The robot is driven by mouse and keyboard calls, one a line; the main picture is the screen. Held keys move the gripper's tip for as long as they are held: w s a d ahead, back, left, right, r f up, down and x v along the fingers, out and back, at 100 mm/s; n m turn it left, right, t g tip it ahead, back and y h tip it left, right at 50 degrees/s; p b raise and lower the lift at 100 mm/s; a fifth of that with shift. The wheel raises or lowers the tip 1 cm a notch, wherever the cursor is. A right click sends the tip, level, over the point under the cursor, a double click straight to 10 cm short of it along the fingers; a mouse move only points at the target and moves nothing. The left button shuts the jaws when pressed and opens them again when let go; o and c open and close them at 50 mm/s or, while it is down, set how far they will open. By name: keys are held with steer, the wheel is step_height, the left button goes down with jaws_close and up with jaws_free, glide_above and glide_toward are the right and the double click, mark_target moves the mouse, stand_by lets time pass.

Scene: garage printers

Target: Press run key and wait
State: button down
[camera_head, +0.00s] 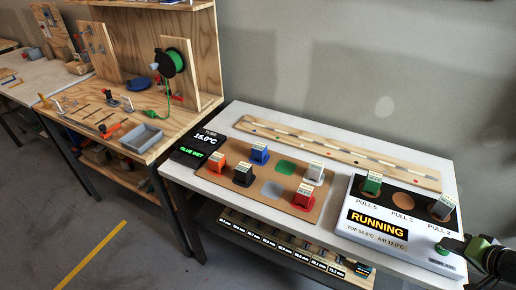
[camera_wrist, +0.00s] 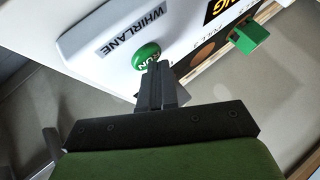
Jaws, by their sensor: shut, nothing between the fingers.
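The white machine (camera_head: 352,228) stands at the right end of the white table. Its display (camera_head: 377,224) reads RUNNING, with smaller temperature text below. The round green run key (camera_wrist: 146,56) is on its front, beside a WHIRLANE label (camera_wrist: 130,36) in the wrist view. My gripper (camera_head: 446,243) is at the machine's front right corner. In the wrist view my gripper (camera_wrist: 160,68) is shut and empty, its tips at the key's edge and hiding part of it. I cannot tell whether they touch it.
A brown board (camera_head: 237,186) holds several coloured blocks. A black sign (camera_head: 200,147) reads TUBE 18.0°C, GLUE WET. A long wooden strip (camera_head: 340,150) lies along the wall side. A wooden workbench (camera_head: 150,110) with a green spool (camera_head: 172,62) stands left. Floor in front is clear.

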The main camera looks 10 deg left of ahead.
mark_target(446, 252)
steer(key=shift+r, duration=0.45)
steer(key=shift+r+p, duration=0.1)
steer(key=shift+p, duration=0.25)
step_height(446, 252, up, 6)
steer(key=p, duration=0.4)
stand_by(0.4)
